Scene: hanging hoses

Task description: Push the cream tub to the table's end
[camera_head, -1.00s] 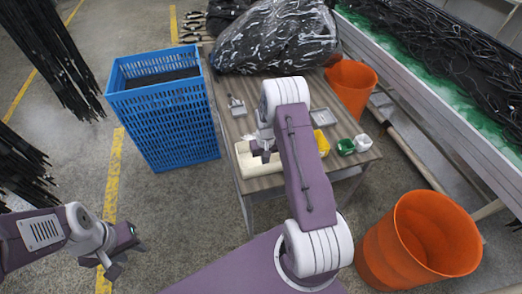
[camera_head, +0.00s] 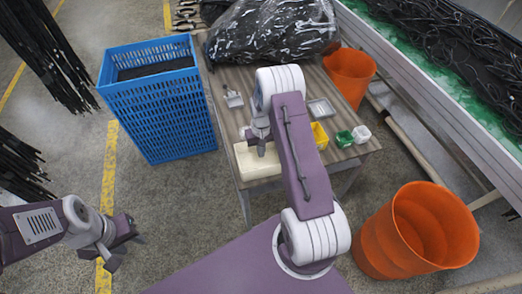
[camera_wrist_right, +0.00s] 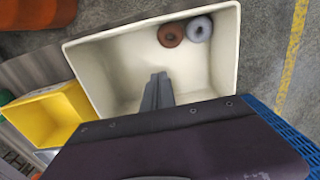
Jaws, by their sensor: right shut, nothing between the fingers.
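The cream tub (camera_head: 249,166) stands at the front left corner of the wooden table (camera_head: 232,123), partly hidden by my right arm. In the right wrist view the tub (camera_wrist_right: 112,72) is open-topped, with a brown ring (camera_wrist_right: 171,34) and a grey ring (camera_wrist_right: 199,29) in one corner. My right gripper (camera_head: 261,149) is shut and empty over the tub. In the wrist view its fingers (camera_wrist_right: 158,80) overlap the tub's inside; I cannot tell whether they touch it. My left gripper (camera_head: 128,242) is open and empty, off the table at lower left.
A grey tray (camera_head: 321,108) and a black bag (camera_head: 270,32) lie behind. A blue crate (camera_head: 165,112) and orange buckets (camera_head: 420,230) flank the table.

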